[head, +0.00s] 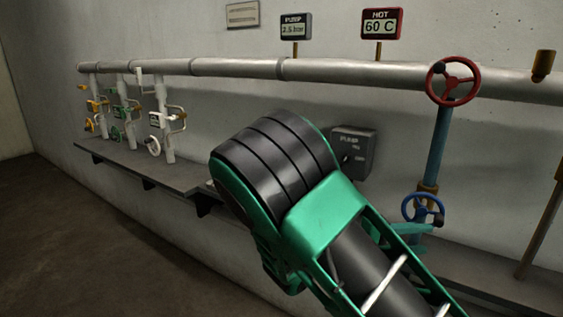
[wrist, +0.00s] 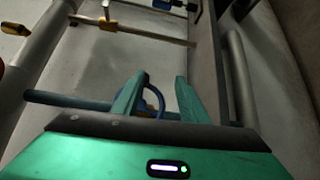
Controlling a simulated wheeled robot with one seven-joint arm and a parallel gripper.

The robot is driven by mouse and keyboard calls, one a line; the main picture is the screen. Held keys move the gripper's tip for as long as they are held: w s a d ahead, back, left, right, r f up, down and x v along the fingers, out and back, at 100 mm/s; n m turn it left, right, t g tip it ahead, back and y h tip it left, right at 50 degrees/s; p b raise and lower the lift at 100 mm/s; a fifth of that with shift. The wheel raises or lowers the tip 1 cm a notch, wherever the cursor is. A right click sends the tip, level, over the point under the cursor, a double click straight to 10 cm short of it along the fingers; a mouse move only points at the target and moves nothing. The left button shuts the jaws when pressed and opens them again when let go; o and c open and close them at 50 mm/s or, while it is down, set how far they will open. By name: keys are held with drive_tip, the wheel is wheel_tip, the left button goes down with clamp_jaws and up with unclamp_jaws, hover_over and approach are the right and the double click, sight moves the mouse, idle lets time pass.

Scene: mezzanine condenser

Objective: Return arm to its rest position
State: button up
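My gripper (wrist: 157,100) shows in the wrist view with its two green fingers apart and nothing between them. Behind the left finger is a blue handwheel (wrist: 151,95), partly hidden. In the head view my green and black arm fills the middle and lower right. It hides most of the gripper there. The blue handwheel (head: 422,207) sits low on the blue vertical pipe (head: 437,148), just right of my arm. I cannot tell the exact gap between my fingers and the handwheel.
A long grey pipe (head: 235,68) runs along the wall, with a red handwheel (head: 453,81) at right. A pump box (head: 353,153) is behind my arm. A shelf (head: 140,168) lies below several small valves at left. The floor (head: 90,255) at left is clear.

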drive_tip(key=s+d+f+m+g+y, duration=0.55)
drive_tip(key=s+d+y, duration=0.45)
drive_tip(key=s, duration=0.2)
drive_tip(key=s+a+r+m+t+y, duration=0.1)
drive_tip(key=s+a+r+t+y, duration=0.1)
drive_tip(key=s, duration=0.4)
drive_tip(key=s+a+r+m+t+y, duration=0.1)
drive_tip(key=s+a+r+t+y, duration=0.1)
drive_tip(key=s+y, duration=0.3)
drive_tip(key=shift+s+a+r+m+y, duration=0.35)
drive_tip(key=shift+s+a+r, duration=0.2)
drive_tip(key=shift+s, duration=0.3)
drive_tip(key=shift+w+f, duration=0.3)
drive_tip(key=shift+w, duration=0.3)
idle(4.2)
